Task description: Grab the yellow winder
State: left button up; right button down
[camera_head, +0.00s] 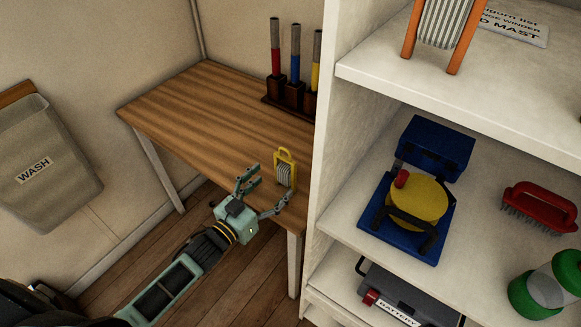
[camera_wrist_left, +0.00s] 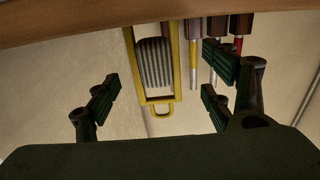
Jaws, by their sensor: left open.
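The yellow winder (camera_head: 286,174) stands upright on the wooden table (camera_head: 215,105), near its front right corner. It has a yellow frame with a handle loop on top and grey cord wound inside. My left gripper (camera_head: 264,194) is open and empty, just in front of the winder at the table's front edge, its fingers spread towards it. In the left wrist view, the winder (camera_wrist_left: 155,62) appears upside down ahead, between the open fingers (camera_wrist_left: 160,97), and I see no contact. My right gripper is not in view.
A rack (camera_head: 291,100) with red, blue and yellow handled tools stands behind the winder. The white shelf unit's side wall (camera_head: 335,140) is close on the right. Its shelves hold a blue case with a yellow reel (camera_head: 415,197), a red brush (camera_head: 540,205) and a battery (camera_head: 410,300).

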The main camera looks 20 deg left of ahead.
aim_at(282, 175)
pick_arm(q)
jog(key=shift+w+d+r+p, duration=0.25)
jog(key=shift+w+d+r, duration=0.1)
jog(key=shift+w, duration=0.3)
jog(key=shift+w+d+r+p, duration=0.25)
jog(key=shift+w+d+r, duration=0.1)
jog(key=shift+w, duration=0.25)
jog(key=shift+x, duration=1.2)
jog(key=shift+w+d+f, duration=0.2)
jog(key=shift+w, duration=0.05)
jog(key=c, duration=1.3)
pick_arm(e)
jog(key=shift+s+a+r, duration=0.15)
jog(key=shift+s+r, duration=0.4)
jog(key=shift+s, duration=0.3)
